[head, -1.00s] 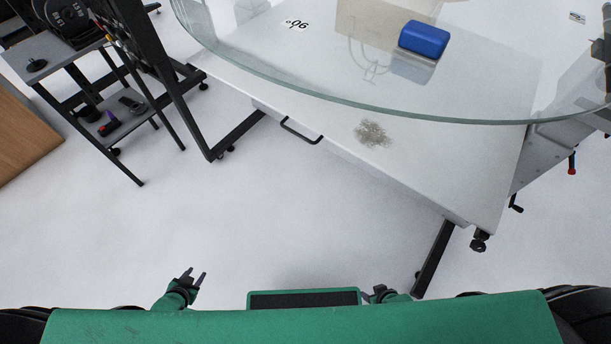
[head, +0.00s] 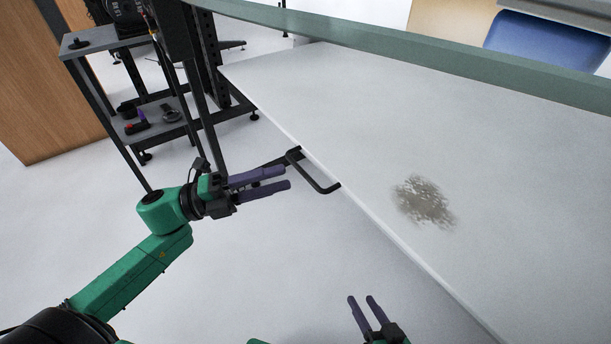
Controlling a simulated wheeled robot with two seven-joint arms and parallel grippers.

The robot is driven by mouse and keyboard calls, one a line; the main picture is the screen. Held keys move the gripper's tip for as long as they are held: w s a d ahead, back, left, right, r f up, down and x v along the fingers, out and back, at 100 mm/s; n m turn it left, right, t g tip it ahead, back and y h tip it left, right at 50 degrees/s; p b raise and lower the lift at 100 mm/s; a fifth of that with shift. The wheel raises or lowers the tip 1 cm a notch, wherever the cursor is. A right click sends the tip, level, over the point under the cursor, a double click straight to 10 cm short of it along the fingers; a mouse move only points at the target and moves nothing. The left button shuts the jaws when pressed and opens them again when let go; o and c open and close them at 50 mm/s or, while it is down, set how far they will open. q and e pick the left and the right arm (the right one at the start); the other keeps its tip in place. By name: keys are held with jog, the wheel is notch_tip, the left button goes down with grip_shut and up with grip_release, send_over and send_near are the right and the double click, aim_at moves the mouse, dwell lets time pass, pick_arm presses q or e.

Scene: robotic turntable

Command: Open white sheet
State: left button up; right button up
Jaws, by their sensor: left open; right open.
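The white sheet (head: 330,95) is a large flat panel with a grey speckled smudge (head: 424,202) on it. A black bar handle (head: 313,172) sticks out from its left edge. My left gripper (head: 288,180) is open, its two purple fingers pointing right toward the handle. A small gap shows between the fingertips and the handle, and nothing is between the fingers. My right gripper (head: 361,299) is open and empty at the bottom, below the sheet's edge and apart from it. Its arm is mostly out of view.
A grey shelf cart (head: 150,122) with tools and a black frame stand at the left. A wooden panel (head: 45,90) is at far left. The floor below the handle is clear.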

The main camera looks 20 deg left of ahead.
aim_at(304, 170)
pick_arm(q)
jog(key=x, duration=0.6)
jog(key=shift+a, duration=0.1)
jog(key=shift+c, duration=0.4)
grip_shut()
dwell(0.8)
